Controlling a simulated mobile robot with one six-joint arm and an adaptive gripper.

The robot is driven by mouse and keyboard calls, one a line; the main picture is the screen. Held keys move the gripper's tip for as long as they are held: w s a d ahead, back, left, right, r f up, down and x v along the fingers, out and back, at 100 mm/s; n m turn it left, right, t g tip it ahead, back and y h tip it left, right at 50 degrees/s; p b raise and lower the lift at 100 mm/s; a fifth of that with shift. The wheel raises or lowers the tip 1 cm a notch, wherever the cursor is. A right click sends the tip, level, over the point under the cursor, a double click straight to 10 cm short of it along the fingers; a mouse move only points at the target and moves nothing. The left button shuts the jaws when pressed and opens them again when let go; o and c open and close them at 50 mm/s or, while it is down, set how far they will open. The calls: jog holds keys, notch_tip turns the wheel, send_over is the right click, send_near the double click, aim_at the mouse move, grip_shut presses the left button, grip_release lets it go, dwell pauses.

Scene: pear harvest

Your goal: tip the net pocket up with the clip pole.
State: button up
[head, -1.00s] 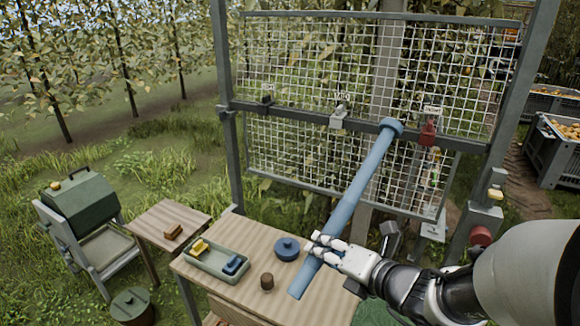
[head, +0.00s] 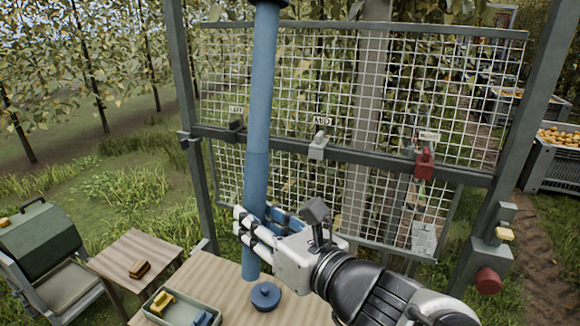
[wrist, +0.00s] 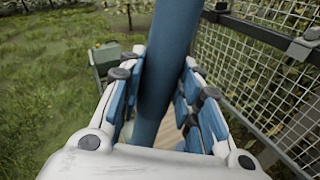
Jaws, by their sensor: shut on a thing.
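The clip pole (head: 257,130) is a long blue pole, nearly upright in the head view; its top end is at the upper picture edge. My gripper (head: 254,222) is shut on its lower part, and the wrist view shows the pole (wrist: 165,70) between the finger pads. The lower net panel (head: 300,195), which looks like the net pocket, hangs below a dark rail (head: 270,142). The rail carries a dark left clip (head: 235,128), a grey middle clip (head: 317,148) and a red right clip (head: 424,165).
A wooden table (head: 215,272) below holds a blue lidded pot (head: 266,295) and a tray (head: 150,312) with yellow and blue items. A side table (head: 130,245) and a green box (head: 40,235) stand left. Frame posts (head: 185,100) flank the net. A fruit crate (head: 555,165) stands right.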

jog(key=shift+d+r+p, duration=0.1)
jog(key=shift+r+p, duration=0.4)
jog(key=shift+p, duration=0.35)
jog(key=shift+w+d+r+p, duration=0.15)
jog(key=shift+w+p, duration=0.1)
jog(key=shift+p, duration=0.3)
jog(key=shift+w+d+p, duration=0.2)
jog(key=shift+w+p, duration=0.5)
jog(key=shift+p, duration=0.3)
jog(key=w+d+r+p, duration=0.2)
jog(key=w+r+p, duration=0.2)
jog(key=w+p, duration=0.1)
jog(key=w+d+r+p, duration=0.2)
jog(key=w+r+p, duration=0.1)
jog(key=w+p, duration=0.2)
jog(key=shift+w+d+r, duration=0.25)
jog(key=shift+w+r, duration=0.1)
jog(key=shift+w, duration=0.85)
jog(key=shift+r, duration=0.15)
